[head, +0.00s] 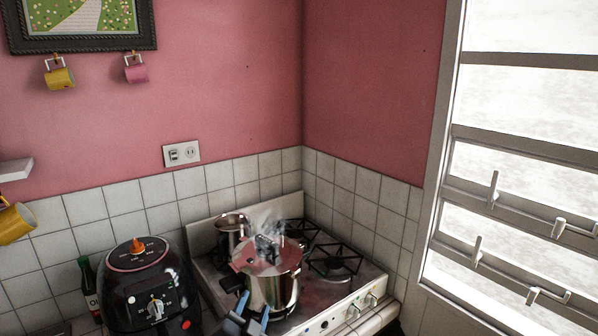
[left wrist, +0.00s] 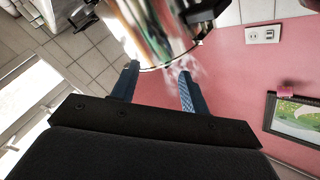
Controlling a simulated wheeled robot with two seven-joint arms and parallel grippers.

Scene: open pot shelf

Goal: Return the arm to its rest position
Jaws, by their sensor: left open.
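My left gripper (head: 248,318) shows its blue fingers at the bottom of the head view, in front of a steel pot (head: 268,292) on the stove (head: 335,305). In the left wrist view the left gripper (left wrist: 157,88) is open with nothing between its fingers. The shiny pot (left wrist: 160,28) shows just beyond the fingertips there; I cannot tell whether they touch it. Steam rises around the pot's lid (head: 270,258). My right gripper is not in view.
A black air fryer (head: 150,290) stands left of the stove, with a dark bottle (head: 90,285) beside it. A smaller pot (head: 232,230) stands behind the steel pot. A barred window (head: 520,170) is on the right. A yellow mug (head: 15,222) hangs at the left edge.

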